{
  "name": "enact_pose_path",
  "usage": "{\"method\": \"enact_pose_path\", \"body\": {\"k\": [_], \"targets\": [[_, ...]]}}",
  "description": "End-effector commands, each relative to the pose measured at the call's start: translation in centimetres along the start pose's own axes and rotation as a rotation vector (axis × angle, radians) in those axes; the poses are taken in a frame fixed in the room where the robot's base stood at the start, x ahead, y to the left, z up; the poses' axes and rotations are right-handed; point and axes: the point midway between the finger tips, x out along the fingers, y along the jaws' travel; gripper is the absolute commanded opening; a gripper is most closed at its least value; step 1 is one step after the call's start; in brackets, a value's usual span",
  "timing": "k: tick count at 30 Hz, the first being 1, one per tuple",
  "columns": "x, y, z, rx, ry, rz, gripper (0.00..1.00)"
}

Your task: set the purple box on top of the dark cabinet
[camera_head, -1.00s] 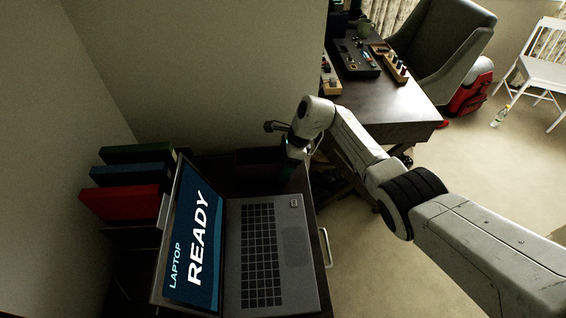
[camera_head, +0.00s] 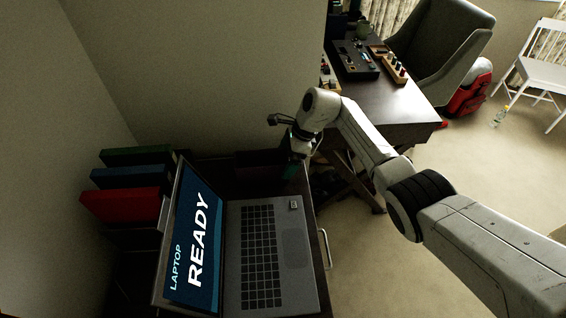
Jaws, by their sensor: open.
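The purple box (camera_head: 257,165), very dark in the shade, rests on top of the dark cabinet (camera_head: 218,180), at its far end against the wall behind the laptop. My gripper (camera_head: 291,170) is open at the right end of the box, pointing down close to it. The arm's wrist partly covers that area, and I cannot tell whether the fingers touch the box. The cabinet has a metal handle (camera_head: 325,248) on its front side.
An open laptop (camera_head: 262,255) covers the near part of the cabinet top. Red (camera_head: 122,205), blue and green binders stand to the left. A dark desk (camera_head: 395,105) with trays is behind.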

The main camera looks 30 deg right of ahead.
Motion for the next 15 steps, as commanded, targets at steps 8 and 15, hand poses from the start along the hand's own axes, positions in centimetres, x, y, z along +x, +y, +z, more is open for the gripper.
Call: {"method": "enact_pose_path", "body": {"k": [8, 15], "targets": [[-5.8, -0.2, -0.1, -0.001, 0.000, -0.005, 1.00], [-8.4, -0.1, 0.0, -0.001, 0.000, -0.002, 1.00]]}}
